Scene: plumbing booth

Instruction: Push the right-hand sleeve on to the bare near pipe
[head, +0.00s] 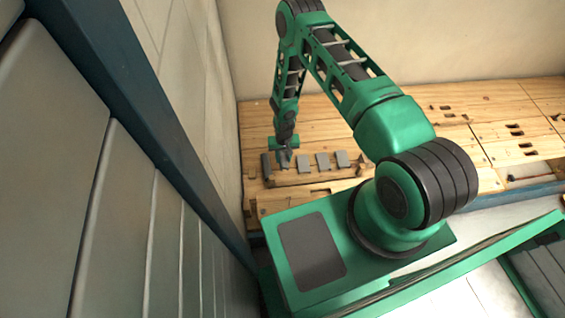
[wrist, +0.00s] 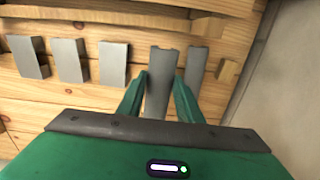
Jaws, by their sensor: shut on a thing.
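My gripper (head: 285,155) reaches down over the wooden bench. It is shut on a grey sleeve-like piece (wrist: 159,86), whose far end has a notched edge in the wrist view. The green fingers (wrist: 160,92) lie on both its sides. Another grey piece (wrist: 196,66) stands close beside it on the right in the wrist view; it shows at the left end of the row in the head view (head: 266,166). No round pipe is clearly recognisable, and I cannot tell which grey piece is the near pipe.
Three more grey pieces (wrist: 113,64) stand in a row on the other side of the held one. A small wooden block (wrist: 228,71) and a wooden rail (wrist: 120,17) lie near. A wall (head: 185,90) rises left of the bench (head: 400,112).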

